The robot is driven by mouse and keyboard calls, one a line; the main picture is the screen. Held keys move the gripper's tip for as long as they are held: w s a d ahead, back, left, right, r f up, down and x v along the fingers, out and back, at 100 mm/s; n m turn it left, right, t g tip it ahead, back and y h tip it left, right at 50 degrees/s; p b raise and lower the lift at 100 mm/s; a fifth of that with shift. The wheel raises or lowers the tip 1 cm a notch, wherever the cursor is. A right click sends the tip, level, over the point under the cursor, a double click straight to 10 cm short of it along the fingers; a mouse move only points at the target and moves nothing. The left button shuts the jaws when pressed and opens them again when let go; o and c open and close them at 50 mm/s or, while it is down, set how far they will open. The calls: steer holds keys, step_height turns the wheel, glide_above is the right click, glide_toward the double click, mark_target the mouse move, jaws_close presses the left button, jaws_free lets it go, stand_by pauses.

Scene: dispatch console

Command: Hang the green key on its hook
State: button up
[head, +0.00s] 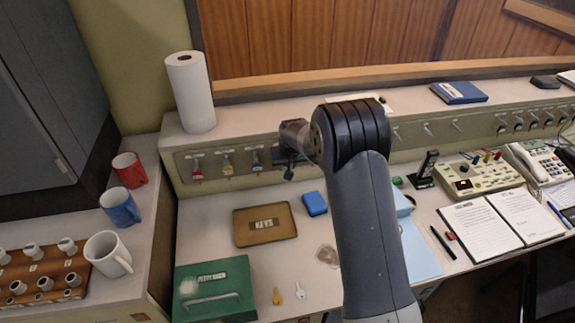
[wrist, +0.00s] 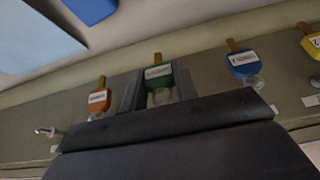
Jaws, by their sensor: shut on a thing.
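The green key (wrist: 158,76) shows its green tag with a white label in the wrist view. It sits between the two fingers of my gripper (wrist: 158,88), which is shut on it. It is level with the other keys along the hook strip (wrist: 215,118). Its lower part and any hook at it are mostly hidden by my gripper, so I cannot tell whether it is on a hook. In the head view my gripper (head: 288,160) is at the strip, just right of the blue key (head: 257,160), and the green key is hidden there.
In the wrist view an orange key (wrist: 99,98) and the blue key (wrist: 244,65) hang close on either side, with a bare hook (wrist: 46,132) beyond the orange one. Below the strip in the head view are a brown tray (head: 242,238) and a green box (head: 235,272).

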steer(key=shift+w+a+b, duration=0.15)
steer(key=shift+w, duration=0.55)
steer(key=shift+w+a+b, duration=0.15)
steer(key=shift+w, duration=0.5)
stand_by(1.1)
steer(key=shift+w, duration=0.1)
steer(key=shift+w+f, duration=0.1)
steer(key=shift+w, duration=0.1)
stand_by(0.6)
steer(key=o, duration=1.2)
steer(key=shift+s, duration=0.1)
steer(key=shift+c, duration=0.2)
steer(key=shift+p+v, duration=0.5)
steer(key=shift+v, duration=2.5)
steer(key=shift+s, duration=0.1)
